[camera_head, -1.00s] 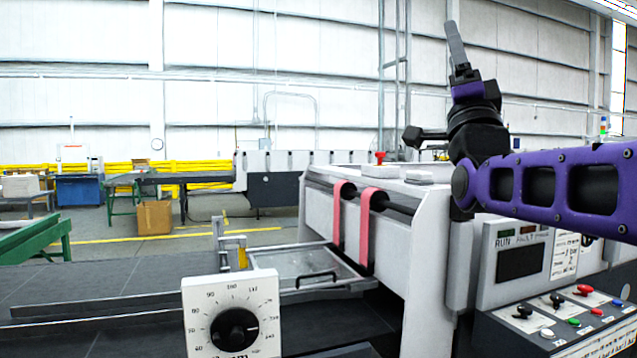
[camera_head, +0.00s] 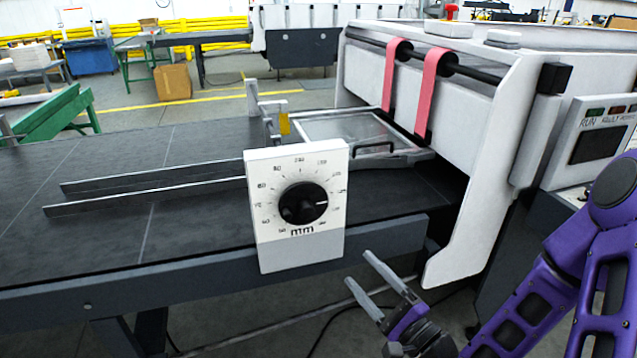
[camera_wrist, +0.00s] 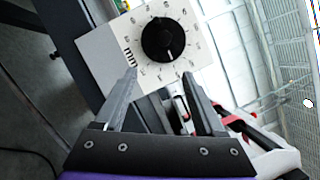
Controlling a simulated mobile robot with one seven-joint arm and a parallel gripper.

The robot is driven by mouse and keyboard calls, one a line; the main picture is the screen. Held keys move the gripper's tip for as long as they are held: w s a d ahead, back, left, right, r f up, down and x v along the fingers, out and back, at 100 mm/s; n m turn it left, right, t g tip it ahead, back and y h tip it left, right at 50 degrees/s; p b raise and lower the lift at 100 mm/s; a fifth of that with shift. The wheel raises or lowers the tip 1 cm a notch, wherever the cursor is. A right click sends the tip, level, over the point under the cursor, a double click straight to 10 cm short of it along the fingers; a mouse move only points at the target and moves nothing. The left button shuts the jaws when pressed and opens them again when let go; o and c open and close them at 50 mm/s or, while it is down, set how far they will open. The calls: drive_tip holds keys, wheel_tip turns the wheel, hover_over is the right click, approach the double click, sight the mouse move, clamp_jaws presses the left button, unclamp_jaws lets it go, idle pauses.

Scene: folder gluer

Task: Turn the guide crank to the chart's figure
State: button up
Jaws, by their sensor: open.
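The guide crank is a round black knob (camera_head: 303,203) on a white dial plate (camera_head: 270,170) marked in mm, fixed to the front edge of the dark feed table. Its white pointer line points to the right side of the scale; the figure there is too small to read surely. The knob (camera_wrist: 163,39) also shows in the wrist view, beyond the fingertips. My gripper (camera_head: 372,271) is open and empty, below and to the right of the dial, apart from it. In the wrist view my two fingers (camera_wrist: 158,80) stand apart with nothing between them. I cannot make out the chart in the current views.
Two guide rails (camera_head: 150,190) lie on the table (camera_head: 100,245) left of the dial. The white machine frame (camera_head: 490,150) with pink belts (camera_head: 437,85) stands at the right. A control panel (camera_head: 600,135) is at the far right. The space before the dial is clear.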

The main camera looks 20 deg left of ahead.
drive_tip(key=s, duration=0.1)
drive_tip(key=b, duration=1.1)
approach(310, 215)
drive_tip(key=shift+m, duration=0.3)
drive_tip(key=x, duration=0.9)
drive_tip(key=shift+w+a, duration=0.2)
drive_tip(key=shift+a, duration=0.1)
clamp_jaws()
